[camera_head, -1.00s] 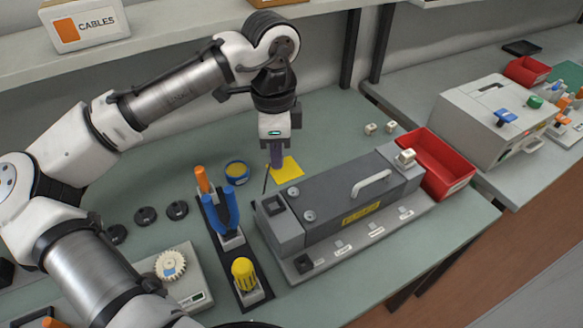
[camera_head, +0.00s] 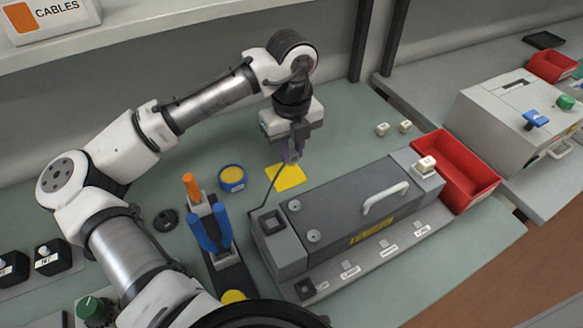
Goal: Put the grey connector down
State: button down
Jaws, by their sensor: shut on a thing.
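My gripper (camera_head: 290,158) points down at the far edge of the yellow patch (camera_head: 288,178) on the bench. It is shut on the grey connector (camera_head: 291,157), a small piece mostly hidden between the fingers. A thin dark cable (camera_head: 271,187) runs from near the fingertips down to the left end of the dark grey machine (camera_head: 345,212). Whether the connector touches the patch or hangs just above it, I cannot tell.
A blue-rimmed yellow tin (camera_head: 232,178) stands left of the patch. A tool rack with blue-handled pliers (camera_head: 211,232) is nearer. Two small pale blocks (camera_head: 382,129) lie to the right. Bench behind the patch is clear.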

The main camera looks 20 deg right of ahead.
aim_at(292, 152)
jog(key=shift+f+p, duration=0.35)
jog(key=shift+f, duration=3)
jog(key=shift+f, duration=0.2)
jog(key=c, duration=1.3)
grip_release()
jog(key=shift+r, duration=0.2)
notch_tip(292, 152, up, 12)
jog(key=shift+r+b, duration=0.1)
jog(key=shift+b, duration=0.75)
